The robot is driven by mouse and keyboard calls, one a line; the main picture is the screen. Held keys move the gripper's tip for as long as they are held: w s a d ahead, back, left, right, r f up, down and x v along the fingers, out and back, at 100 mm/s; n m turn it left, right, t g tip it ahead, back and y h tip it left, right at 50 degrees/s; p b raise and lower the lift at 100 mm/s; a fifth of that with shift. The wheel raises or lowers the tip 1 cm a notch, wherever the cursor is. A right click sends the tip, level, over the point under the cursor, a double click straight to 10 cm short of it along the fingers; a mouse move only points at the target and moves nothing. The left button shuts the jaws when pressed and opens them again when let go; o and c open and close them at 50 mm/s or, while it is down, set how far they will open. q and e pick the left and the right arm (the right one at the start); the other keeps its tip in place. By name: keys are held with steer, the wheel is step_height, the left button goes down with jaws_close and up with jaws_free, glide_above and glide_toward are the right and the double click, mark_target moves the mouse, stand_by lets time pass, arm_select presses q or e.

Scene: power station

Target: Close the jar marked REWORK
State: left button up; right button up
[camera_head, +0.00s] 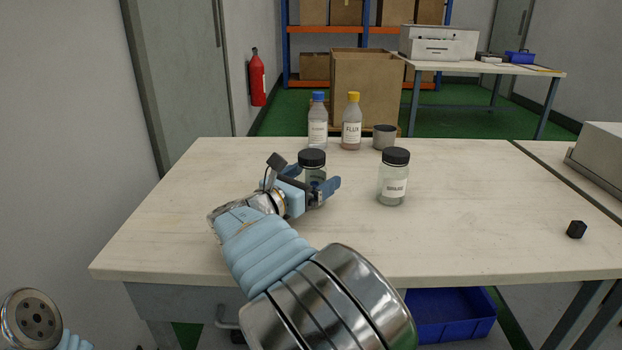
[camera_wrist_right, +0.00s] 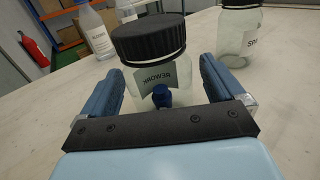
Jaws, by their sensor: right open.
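The jar marked REWORK (camera_wrist_right: 150,78) is clear glass with a black ribbed lid (camera_wrist_right: 148,37) sitting on its mouth. I cannot tell whether the lid is screwed tight. A small dark blue thing (camera_wrist_right: 161,96) shows at the jar's lower front, inside or before it. In the head view the jar (camera_head: 313,173) stands on the table, partly hidden by my right gripper (camera_head: 310,186). That gripper is open, with one finger on each side of the jar's body, below the lid. Gaps show beside the jar in the wrist view. My left gripper is out of view.
A second black-lidded jar (camera_head: 393,180) stands to the right. A blue-capped bottle (camera_head: 318,125), a yellow-capped bottle (camera_head: 352,125) and a grey cup (camera_head: 384,137) stand behind. A small black block (camera_head: 577,229) lies at right. The table's (camera_head: 170,225) left part is clear.

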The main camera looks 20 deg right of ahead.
steer(key=shift+s+a+r, duration=0.1)
steer(key=shift+r, duration=0.1)
steer(key=v, duration=1.1)
steer(key=shift+s+a, duration=0.2)
steer(key=shift+a, duration=0.1)
